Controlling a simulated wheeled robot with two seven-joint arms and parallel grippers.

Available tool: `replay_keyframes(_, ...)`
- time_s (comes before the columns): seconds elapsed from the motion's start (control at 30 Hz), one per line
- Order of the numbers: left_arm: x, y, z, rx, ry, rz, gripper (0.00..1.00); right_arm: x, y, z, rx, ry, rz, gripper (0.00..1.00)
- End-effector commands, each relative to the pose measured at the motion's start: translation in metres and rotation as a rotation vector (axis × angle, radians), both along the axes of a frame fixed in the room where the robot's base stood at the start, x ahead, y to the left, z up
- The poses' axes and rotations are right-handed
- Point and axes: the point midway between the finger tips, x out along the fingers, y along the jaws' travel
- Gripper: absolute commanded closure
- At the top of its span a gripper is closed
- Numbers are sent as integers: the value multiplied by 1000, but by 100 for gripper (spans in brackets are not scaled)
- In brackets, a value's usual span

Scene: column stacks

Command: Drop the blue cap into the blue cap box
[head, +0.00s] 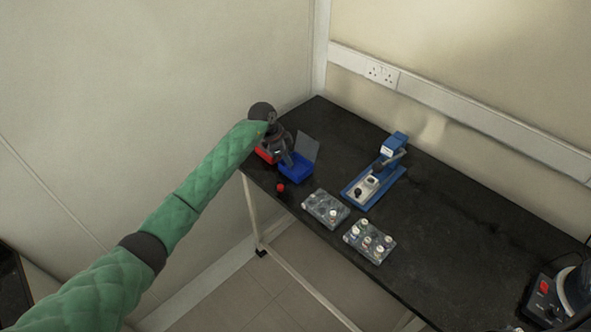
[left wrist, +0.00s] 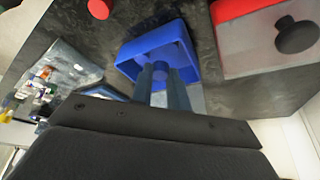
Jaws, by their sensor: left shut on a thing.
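The blue cap box (head: 297,171) is an open blue tray at the table's left end, with a grey lid (head: 306,146) tilted up at its back right. It also shows in the left wrist view (left wrist: 128,54). My left gripper (head: 287,158) is over the box and points down. In the left wrist view its fingers (left wrist: 161,75) are shut on a small blue cap (left wrist: 160,71), seen against the box's inside. The height of the cap above the box floor is hard to tell. My right gripper is in neither view.
A red box (head: 264,156) stands left of the blue one; in the wrist view it has a clear lid with a black knob (left wrist: 296,36). A red cap (head: 281,187) lies in front. Two racks (head: 326,208) (head: 369,241) and a blue device (head: 376,180) stand to the right.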

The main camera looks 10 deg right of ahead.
Motion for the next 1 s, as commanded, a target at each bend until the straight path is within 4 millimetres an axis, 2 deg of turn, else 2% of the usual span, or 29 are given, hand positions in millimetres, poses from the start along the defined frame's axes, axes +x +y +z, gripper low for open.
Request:
replay_keyframes(0.03,0,0,0,0,0,0,80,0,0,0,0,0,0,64)
replay_keyframes(0.13,0,0,0,0,0,0,60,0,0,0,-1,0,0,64)
replay_keyframes(0.17,0,0,0,0,0,0,58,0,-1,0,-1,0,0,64)
replay_keyframes(0.57,1,3,6,0,-1,0,58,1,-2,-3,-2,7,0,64)
replay_keyframes(0.7,2,9,21,0,-3,0,58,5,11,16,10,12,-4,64)
replay_keyframes(1.0,3,25,58,0,-1,-1,58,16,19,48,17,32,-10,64)
